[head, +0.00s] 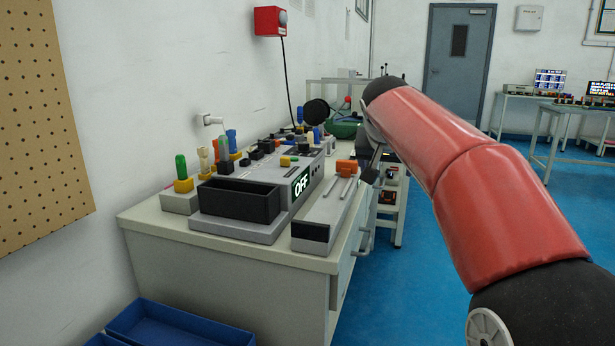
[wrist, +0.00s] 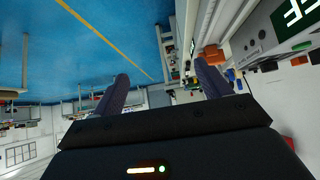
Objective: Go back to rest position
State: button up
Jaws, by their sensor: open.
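My gripper (wrist: 162,88) shows in the wrist view with its two dark fingers spread apart. Nothing is between them. In the head view my red arm reaches forward from the lower right to beside the workbench (head: 230,275), and its far end is hard to make out. A grey rack device (head: 323,165) with a display reading "OFF" stands on the bench, left of my arm's far end. The wrist view is turned over, with the blue floor at its top, and the green display text (wrist: 293,15) shows at its upper right.
A dark open tray (head: 238,201) and several coloured plugs stand on the bench. A long grey holder (head: 325,219) lies at its right edge. Blue bins (head: 175,325) sit on the floor in front. A red box (head: 270,21) hangs on the wall. Blue floor (head: 420,290) is open to the right.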

jog(key=s+f+n+g+y, duration=0.1)
jog(key=s+f, duration=0.6)
jog(key=s, duration=0.4)
jog(key=s+a+f+n+g+y, duration=0.1)
jog(key=s+f, duration=0.7)
jog(key=s, duration=0.4)
jog(key=s+f+n+g, duration=0.1)
jog(key=s+f, duration=0.6)
jog(key=s, duration=0.4)
jog(key=shift+s+a+f+n+y, duration=0.15)
jog(key=shift+s+n+y, duration=0.15)
jog(key=shift+y, duration=0.1)
